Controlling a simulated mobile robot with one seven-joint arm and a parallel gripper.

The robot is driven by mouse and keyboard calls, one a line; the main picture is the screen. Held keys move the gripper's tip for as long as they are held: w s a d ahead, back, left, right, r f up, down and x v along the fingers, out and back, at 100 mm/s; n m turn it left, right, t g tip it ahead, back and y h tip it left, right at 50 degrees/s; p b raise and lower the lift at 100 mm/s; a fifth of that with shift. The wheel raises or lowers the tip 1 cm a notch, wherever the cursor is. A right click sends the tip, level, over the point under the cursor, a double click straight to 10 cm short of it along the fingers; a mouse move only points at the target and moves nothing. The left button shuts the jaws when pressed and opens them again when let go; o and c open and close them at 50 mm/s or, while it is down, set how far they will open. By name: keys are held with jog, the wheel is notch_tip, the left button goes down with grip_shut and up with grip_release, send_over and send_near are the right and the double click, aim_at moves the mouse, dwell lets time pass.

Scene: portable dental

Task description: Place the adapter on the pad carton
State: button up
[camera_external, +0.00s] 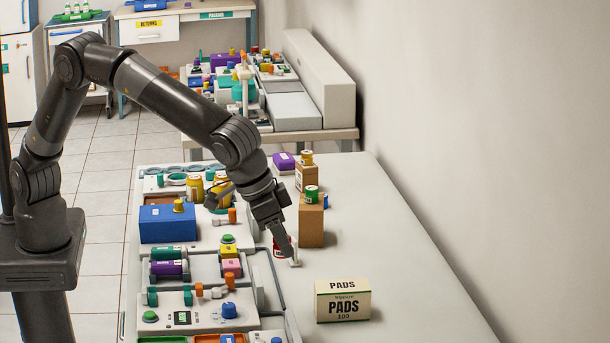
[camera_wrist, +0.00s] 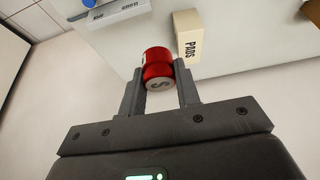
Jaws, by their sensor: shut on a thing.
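The pad carton (camera_external: 343,302), a cream box marked PADS, stands upright on the light counter at the lower right of the external view. It also shows in the wrist view (camera_wrist: 187,37), beyond my right finger. My gripper (camera_external: 287,250) is behind and left of the carton, low over the counter. In the wrist view my gripper (camera_wrist: 159,80) is shut on a red cylinder with a pale end marked S, which I take as the adapter (camera_wrist: 157,62). In the external view the adapter (camera_external: 277,246) is mostly hidden by the fingers. The carton's top looks bare.
A brown box (camera_external: 311,220) with a green-capped jar (camera_external: 312,194) on it stands just behind my gripper. Left of it are a blue box (camera_external: 168,223) and equipment panels with knobs and several small parts. The counter right of the carton is clear up to the wall.

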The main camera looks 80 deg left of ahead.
send_over(335, 286)
jog(key=s, duration=0.2)
jog(key=f, duration=0.6)
jog(key=shift+w+f, duration=0.2)
jog(key=shift+f, duration=2.25)
jog(key=o, duration=1)
jog(key=shift+f, duration=0.1)
jog(key=shift+c, duration=0.2)
